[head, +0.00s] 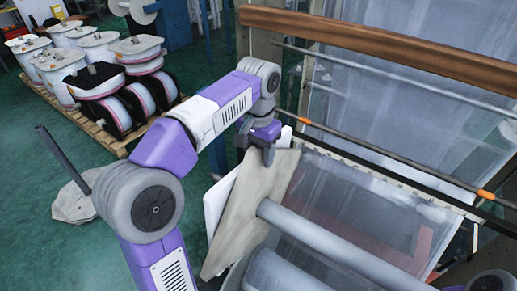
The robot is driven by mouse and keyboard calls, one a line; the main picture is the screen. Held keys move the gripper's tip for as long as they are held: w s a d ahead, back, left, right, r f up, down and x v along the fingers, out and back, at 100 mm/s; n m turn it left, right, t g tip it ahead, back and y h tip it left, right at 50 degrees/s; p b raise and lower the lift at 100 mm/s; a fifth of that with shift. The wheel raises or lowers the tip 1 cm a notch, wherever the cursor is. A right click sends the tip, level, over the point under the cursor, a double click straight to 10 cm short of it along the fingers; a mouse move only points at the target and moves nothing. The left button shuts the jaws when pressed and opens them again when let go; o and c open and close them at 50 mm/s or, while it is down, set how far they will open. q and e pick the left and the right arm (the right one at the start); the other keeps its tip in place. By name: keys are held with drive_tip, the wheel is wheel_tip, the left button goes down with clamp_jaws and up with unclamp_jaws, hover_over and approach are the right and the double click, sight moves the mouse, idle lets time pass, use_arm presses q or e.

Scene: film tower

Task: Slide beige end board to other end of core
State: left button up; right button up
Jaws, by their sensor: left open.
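The beige end board (250,205) is a flat panel standing tilted around the left part of the grey core (325,241). The core runs from the board toward the lower right, and its far end is out of view. My left gripper (268,160) is open at the upper edge of the board, with its fingers pointing down there. Whether the fingers touch the board cannot be told. A white panel (214,205) shows behind the board on its left side.
A brown roller (390,48) and thin rods with orange collars (304,121) cross above and behind the core. Clear film (390,95) hangs at the back right. A pallet (108,140) with several white rolls stands at the left.

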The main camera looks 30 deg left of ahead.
use_arm(q)
clamp_jaws()
drive_tip(key=s+d+p, duration=0.1)
drive_tip(key=d, duration=1.3)
idle(0.7)
